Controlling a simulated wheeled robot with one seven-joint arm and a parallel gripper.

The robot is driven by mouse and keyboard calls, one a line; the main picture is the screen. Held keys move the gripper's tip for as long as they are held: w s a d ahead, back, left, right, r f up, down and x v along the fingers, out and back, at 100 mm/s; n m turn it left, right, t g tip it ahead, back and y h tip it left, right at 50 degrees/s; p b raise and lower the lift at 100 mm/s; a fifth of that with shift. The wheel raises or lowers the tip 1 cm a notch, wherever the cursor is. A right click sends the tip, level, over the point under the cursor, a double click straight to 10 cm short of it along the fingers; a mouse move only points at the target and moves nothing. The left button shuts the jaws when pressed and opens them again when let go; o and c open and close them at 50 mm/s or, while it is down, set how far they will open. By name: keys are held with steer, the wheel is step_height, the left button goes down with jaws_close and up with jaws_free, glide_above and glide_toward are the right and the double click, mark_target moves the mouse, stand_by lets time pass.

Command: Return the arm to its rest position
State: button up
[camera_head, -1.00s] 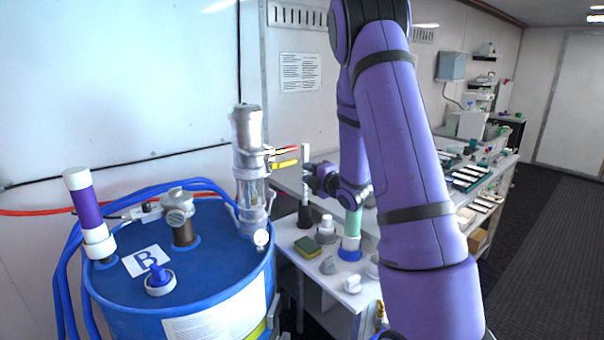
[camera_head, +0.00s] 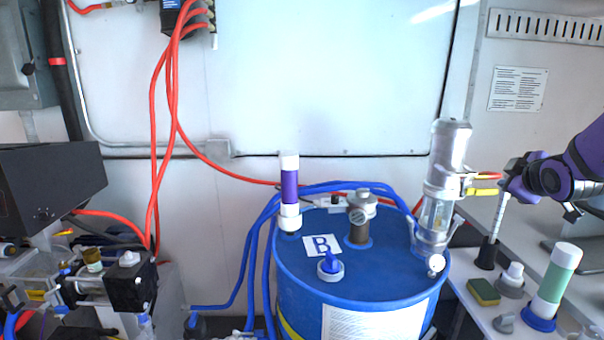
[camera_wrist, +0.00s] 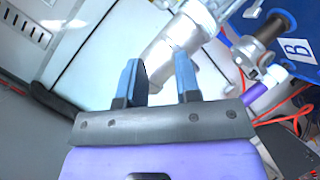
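My purple arm enters at the right edge of the head view. My gripper (camera_head: 512,180) is beside the transparent-bodied pump (camera_head: 440,190) with red and yellow handles, at the right of the blue drum. In the wrist view my gripper (camera_wrist: 157,62) has its two dark blue fingers apart with nothing held between them. The metal pump (camera_wrist: 172,55) shows beyond the fingers. In the head view a thin white rod in a black base (camera_head: 487,252) stands just below my gripper; whether they touch is unclear.
The blue drum (camera_head: 295,262) marked B bears a purple-and-white tube (camera_head: 289,187) and fittings. A bench at right holds a sponge (camera_head: 483,291) and a green-and-white cylinder (camera_head: 556,280). Dark machinery (camera_head: 50,185) stands at left. Red hoses (camera_head: 155,140) hang on the wall.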

steer(key=s+a+r+m+g+y, duration=0.1)
steer(key=s+a+m+g, duration=0.1)
steer(key=s+a, duration=0.3)
steer(key=s+a+r+m+g, duration=0.1)
steer(key=s+a+m+g, duration=0.2)
steer(key=s, duration=1.1)
steer(key=s+a+r+m+g+y, duration=0.1)
steer(key=s+a+m+g, duration=0.2)
steer(key=s+a, duration=0.5)
steer(key=shift+s+r+m+y, duration=0.3)
steer(key=shift+s+m, duration=0.4)
steer(key=shift+s, duration=0.25)
steer(key=shift+d, duration=0.1)
